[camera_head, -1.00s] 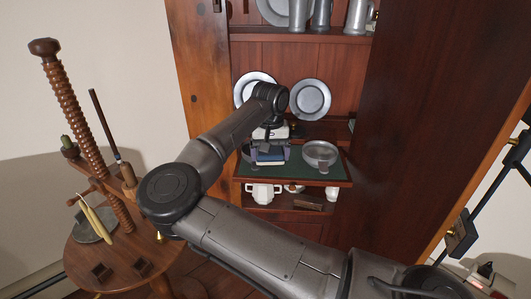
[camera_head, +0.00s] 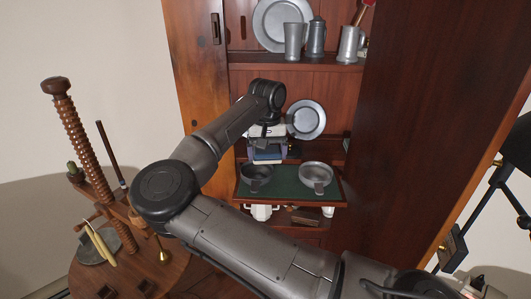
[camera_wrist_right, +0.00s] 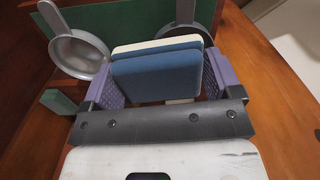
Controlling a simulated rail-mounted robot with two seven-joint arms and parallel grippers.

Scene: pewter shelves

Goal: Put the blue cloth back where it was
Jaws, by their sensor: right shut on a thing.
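The blue cloth (camera_head: 266,155) is folded into a flat pad, with a cream layer along one face. My right gripper (camera_head: 267,160) is shut on it, above the back of a green-topped board (camera_head: 290,187) in the cupboard. In the right wrist view the cloth (camera_wrist_right: 157,77) stands up between the purple finger pads (camera_wrist_right: 160,92). It appears clear of the board. My right arm and wrist hide part of the shelf behind it. My left gripper is not in view.
Two grey handled bowls, left (camera_head: 257,177) and right (camera_head: 316,173), sit on the green board with bare green between them. A pewter plate (camera_head: 306,119) leans behind. White crockery (camera_head: 261,212) stands below. A round wooden table (camera_head: 190,272) is at left.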

